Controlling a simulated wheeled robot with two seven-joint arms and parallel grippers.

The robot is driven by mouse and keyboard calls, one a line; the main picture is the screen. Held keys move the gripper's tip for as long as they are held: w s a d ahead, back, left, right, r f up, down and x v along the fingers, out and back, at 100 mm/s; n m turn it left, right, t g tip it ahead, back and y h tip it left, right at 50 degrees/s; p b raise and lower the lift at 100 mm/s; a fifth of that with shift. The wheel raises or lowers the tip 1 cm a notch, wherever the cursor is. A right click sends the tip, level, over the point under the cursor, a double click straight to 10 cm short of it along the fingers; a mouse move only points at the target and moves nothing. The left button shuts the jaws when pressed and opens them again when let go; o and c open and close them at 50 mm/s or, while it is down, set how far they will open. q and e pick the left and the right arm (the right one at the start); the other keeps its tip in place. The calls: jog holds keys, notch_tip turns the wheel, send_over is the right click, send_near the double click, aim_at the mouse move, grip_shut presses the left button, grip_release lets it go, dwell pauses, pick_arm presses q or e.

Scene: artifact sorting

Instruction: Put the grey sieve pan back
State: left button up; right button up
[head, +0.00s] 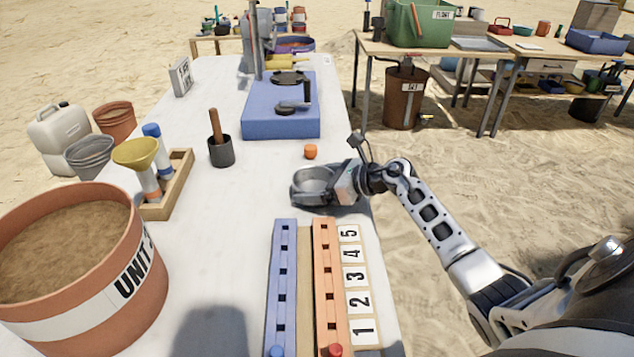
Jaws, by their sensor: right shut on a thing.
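The grey sieve pan (311,184), a shallow round grey pan, is at the right edge of the white table, just beyond the far ends of the peg rails. My right gripper (343,184) comes in from the right and is shut on the pan's right side, which its fingers partly hide. I cannot tell whether the pan rests on the table or hangs just above it. My left gripper is out of view.
An orange knob (310,152) lies just beyond the pan. Blue (282,290) and orange (327,290) peg rails lie in front. A blue base with black discs (262,118), a mortar (221,152) and a soil bucket (140,290) stand around. The table's middle is clear.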

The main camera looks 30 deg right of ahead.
jog(key=o, duration=0.8)
jog(key=shift+r, duration=0.1)
jog(key=v, duration=1.2)
